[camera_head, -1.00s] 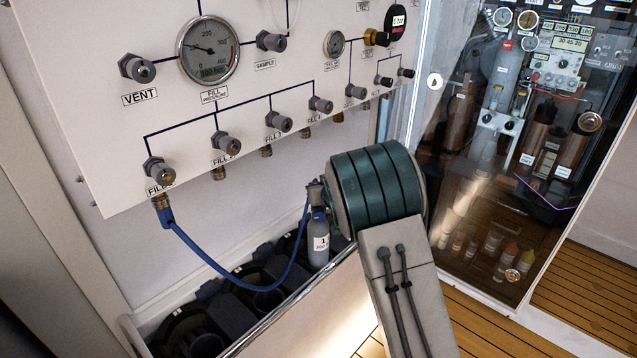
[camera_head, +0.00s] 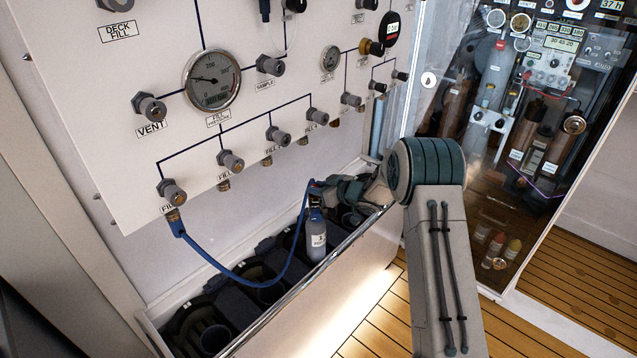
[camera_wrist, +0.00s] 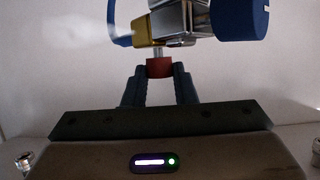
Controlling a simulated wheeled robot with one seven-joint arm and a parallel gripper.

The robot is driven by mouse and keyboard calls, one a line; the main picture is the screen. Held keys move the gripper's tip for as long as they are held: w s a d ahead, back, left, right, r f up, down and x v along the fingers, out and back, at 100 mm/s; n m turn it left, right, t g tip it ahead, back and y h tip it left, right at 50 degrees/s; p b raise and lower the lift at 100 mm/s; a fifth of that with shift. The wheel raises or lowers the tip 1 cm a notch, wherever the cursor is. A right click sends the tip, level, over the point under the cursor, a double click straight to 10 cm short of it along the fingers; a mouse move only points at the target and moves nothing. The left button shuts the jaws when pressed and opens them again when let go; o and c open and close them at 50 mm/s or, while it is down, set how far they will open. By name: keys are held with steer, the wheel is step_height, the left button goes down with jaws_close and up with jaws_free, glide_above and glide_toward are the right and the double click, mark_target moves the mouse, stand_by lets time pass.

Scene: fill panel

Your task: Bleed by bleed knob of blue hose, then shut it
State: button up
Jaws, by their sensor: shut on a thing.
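The blue hose (camera_head: 240,284) runs from the leftmost fill fitting on the panel down and up to the top of the grey cylinder (camera_head: 316,240), marked 1. Part of the hose also shows in the wrist view (camera_wrist: 121,24). My gripper (camera_head: 328,189) is at the cylinder's top. In the wrist view, my gripper (camera_wrist: 159,76) is shut on a small red knob (camera_wrist: 159,67). The knob sits on a stem under a brass fitting (camera_wrist: 149,30). A pale, gas-like streak spreads left from the fitting. A large blue knob (camera_wrist: 240,20) is at the right of the metal valve body (camera_wrist: 183,18).
The white panel (camera_head: 120,75) carries a round gauge (camera_head: 211,79) and several grey knobs, including VENT (camera_head: 150,107). The cylinder stands in a trough (camera_head: 270,322) with several dark holders. A glass-fronted cabinet (camera_head: 500,120) stands at the right. Wooden floor lies in front.

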stand_by(0.4)
steer(key=o, duration=1)
steer(key=shift+d, duration=0.1)
steer(key=v, duration=1.3)
steer(key=shift+d+r, duration=0.2)
steer(key=shift+d, duration=0.05)
steer(key=shift+s, duration=0.1)
